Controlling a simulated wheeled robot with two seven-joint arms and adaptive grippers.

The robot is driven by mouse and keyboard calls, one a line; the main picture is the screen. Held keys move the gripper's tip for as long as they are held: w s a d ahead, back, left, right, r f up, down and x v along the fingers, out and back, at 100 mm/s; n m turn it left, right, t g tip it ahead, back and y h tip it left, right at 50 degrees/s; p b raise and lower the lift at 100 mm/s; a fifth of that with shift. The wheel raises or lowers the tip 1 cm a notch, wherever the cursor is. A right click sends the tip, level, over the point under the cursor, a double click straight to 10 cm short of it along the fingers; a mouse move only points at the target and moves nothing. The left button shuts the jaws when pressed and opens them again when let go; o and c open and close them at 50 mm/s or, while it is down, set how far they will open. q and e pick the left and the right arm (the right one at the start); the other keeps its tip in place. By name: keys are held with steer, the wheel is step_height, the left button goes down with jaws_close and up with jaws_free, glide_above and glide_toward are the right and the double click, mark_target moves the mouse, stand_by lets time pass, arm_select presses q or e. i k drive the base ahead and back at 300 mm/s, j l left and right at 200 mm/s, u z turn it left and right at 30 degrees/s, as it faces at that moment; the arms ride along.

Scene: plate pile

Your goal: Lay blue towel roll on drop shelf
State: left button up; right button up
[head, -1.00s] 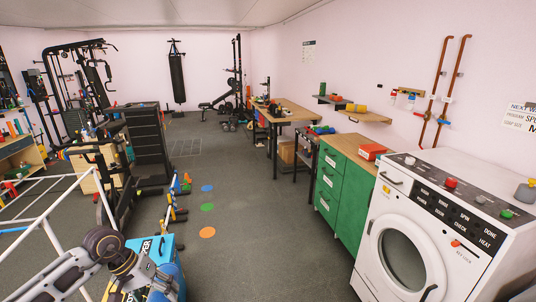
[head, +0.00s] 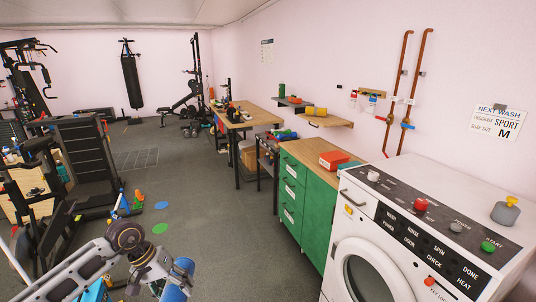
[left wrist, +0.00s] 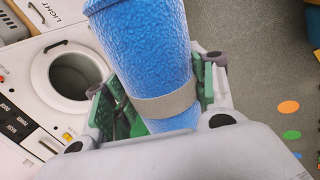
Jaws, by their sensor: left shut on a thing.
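The blue towel roll (left wrist: 145,45) has a textured surface and a beige band around it. My left gripper (left wrist: 160,92) is shut on it, with green finger pads on both sides of the roll. In the head view the roll (head: 181,278) shows at the bottom left, held in my left gripper (head: 163,276) above the floor. On the right wall are a wooden shelf (head: 340,124) bearing a yellow roll and a smaller dark shelf (head: 293,102) bearing a green item. I cannot tell which one is the drop shelf. My right gripper is out of view.
A white washer (head: 345,235) stands at the right front, beside a green cabinet (head: 302,200) with a red box (head: 333,159) on top. A wooden workbench (head: 245,119) stands farther back. Gym machines (head: 85,165) fill the left. The middle floor (head: 215,205) is clear.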

mark_target(322, 121)
steer(key=i+l+u, duration=0.15)
steer(key=i, duration=0.2)
steer(key=i+u, duration=0.1)
steer(key=i, duration=0.3)
steer(key=i+u, duration=0.3)
steer(key=i, duration=0.35)
steer(key=i+z, duration=0.1)
steer(key=i, duration=0.6)
steer(key=i+j+z, duration=0.1)
steer(key=i+z, duration=0.35)
steer(key=i, duration=0.2)
steer(key=i+z, duration=0.15)
steer(key=z, duration=0.25)
steer(key=i+z, duration=0.2)
steer(key=z, duration=0.15)
steer(key=i+j+z, duration=0.1)
steer(key=z, duration=0.3)
steer(key=i+j+z, duration=0.15)
steer(key=z, duration=0.25)
steer(key=i+j+z, duration=0.15)
steer(key=z, duration=0.3)
steer(key=i+j+z, duration=0.35)
steer(key=z, duration=0.15)
